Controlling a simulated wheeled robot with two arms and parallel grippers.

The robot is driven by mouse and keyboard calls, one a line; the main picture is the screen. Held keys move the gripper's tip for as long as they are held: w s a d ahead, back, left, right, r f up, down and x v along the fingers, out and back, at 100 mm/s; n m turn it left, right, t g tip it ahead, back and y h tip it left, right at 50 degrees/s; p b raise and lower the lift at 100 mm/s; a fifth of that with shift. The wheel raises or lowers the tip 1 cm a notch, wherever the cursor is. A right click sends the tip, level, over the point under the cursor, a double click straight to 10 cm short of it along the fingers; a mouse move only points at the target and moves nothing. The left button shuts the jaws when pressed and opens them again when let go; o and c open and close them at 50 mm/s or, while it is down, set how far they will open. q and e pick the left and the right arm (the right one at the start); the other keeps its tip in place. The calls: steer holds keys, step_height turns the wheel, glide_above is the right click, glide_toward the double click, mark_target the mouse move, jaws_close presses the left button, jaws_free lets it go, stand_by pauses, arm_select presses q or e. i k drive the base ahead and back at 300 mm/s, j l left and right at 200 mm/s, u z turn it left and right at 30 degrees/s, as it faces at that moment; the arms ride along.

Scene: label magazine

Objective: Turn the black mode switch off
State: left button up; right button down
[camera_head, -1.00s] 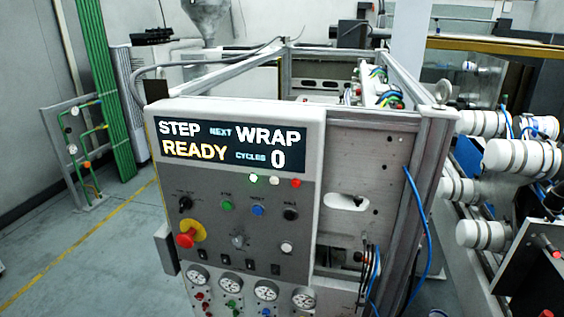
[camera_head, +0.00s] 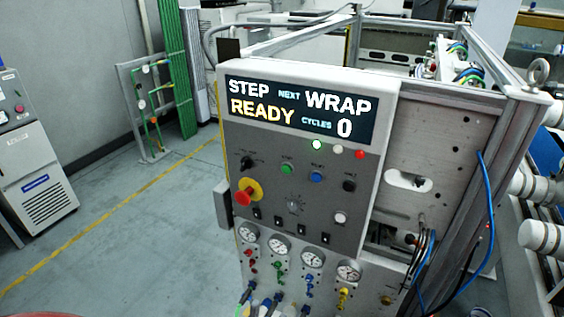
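The control panel (camera_head: 300,180) fills the middle of the view, with a lit display (camera_head: 298,108) reading STEP, NEXT WRAP, READY and CYCLES 0. A black rotary knob (camera_head: 248,162) sits at the panel's upper left, above a red emergency-stop button (camera_head: 243,197) on a yellow ring. Another black control (camera_head: 349,185) is at the right of the panel, and a grey rotary knob (camera_head: 294,206) is in the middle. The labels are too small to read, so I cannot tell which one is the mode switch or its setting. Neither gripper is in view.
Several pressure gauges (camera_head: 279,244) and coloured valves with hoses line the panel below. A blue cable (camera_head: 491,220) loops at the right of the machine frame. A grey cabinet (camera_head: 30,150) stands at the far left. The floor (camera_head: 130,240) left of the panel is clear.

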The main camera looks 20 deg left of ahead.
mark_target(246, 162)
steer(key=k+j+u, duration=0.15)
steer(key=j+u, duration=0.2)
steer(key=k+j+u, duration=0.15)
steer(key=j+u, duration=0.2)
